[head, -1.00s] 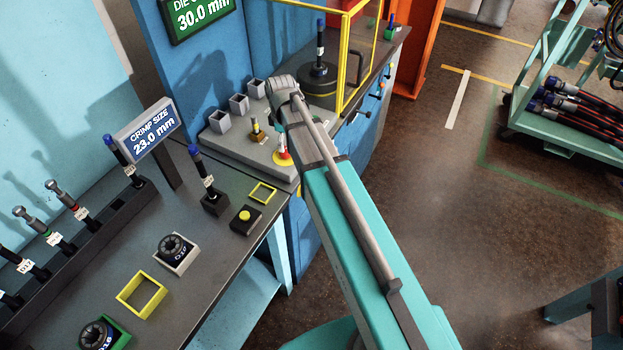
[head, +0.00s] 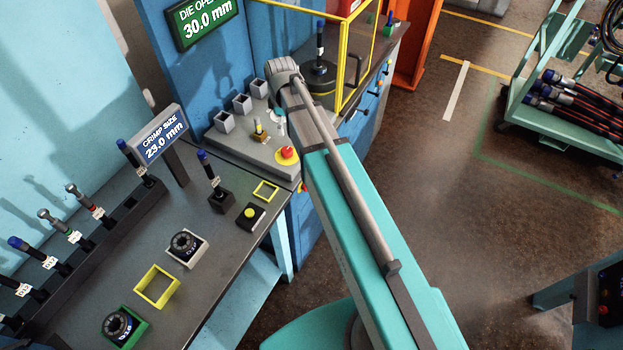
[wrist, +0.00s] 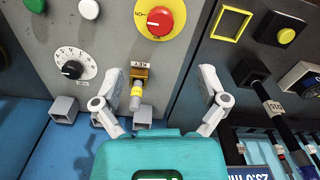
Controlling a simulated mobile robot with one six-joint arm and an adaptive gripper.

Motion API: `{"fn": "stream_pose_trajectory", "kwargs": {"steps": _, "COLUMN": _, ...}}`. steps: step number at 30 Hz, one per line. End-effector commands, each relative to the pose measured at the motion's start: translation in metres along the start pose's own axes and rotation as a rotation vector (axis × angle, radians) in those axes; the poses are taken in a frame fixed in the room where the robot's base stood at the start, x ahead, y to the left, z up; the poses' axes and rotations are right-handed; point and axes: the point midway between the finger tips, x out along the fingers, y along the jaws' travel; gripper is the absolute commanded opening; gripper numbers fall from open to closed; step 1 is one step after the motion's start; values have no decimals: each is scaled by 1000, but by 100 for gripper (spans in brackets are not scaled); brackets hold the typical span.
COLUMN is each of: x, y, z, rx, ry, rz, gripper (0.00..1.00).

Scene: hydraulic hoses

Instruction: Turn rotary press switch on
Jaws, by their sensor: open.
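In the wrist view a black rotary knob (wrist: 72,68) on a round white scale sits on the grey panel, left of my gripper. I cannot read its label, so I cannot tell whether it is the press switch. My gripper (wrist: 160,80) is open and empty. Its pale fingers stand either side of a brass fitting with a yellow band (wrist: 137,85), which I cannot see them touching. The fitting also shows in the head view (head: 260,132). In that view my arm hides most of the gripper; a pale finger part shows beside the panel.
Grey square cups (head: 242,103) line the panel's back edge. A yellow guard frame (head: 343,60) stands behind. A bench with hose parts (head: 75,235) is left.

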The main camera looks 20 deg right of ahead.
Motion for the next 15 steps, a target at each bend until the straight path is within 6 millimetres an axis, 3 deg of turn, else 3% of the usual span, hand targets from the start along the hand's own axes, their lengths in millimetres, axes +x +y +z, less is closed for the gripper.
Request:
{"fn": "stream_pose_trajectory", "kwargs": {"steps": 9, "x": -20, "y": 0, "z": 0, "rx": 0, "ry": 0, "rz": 0, "gripper": 93}}
{"fn": "stream_pose_trajectory", "kwargs": {"steps": 15, "x": -4, "y": -9, "z": 10, "rx": 70, "ry": 0, "rz": 0, "gripper": 93}}
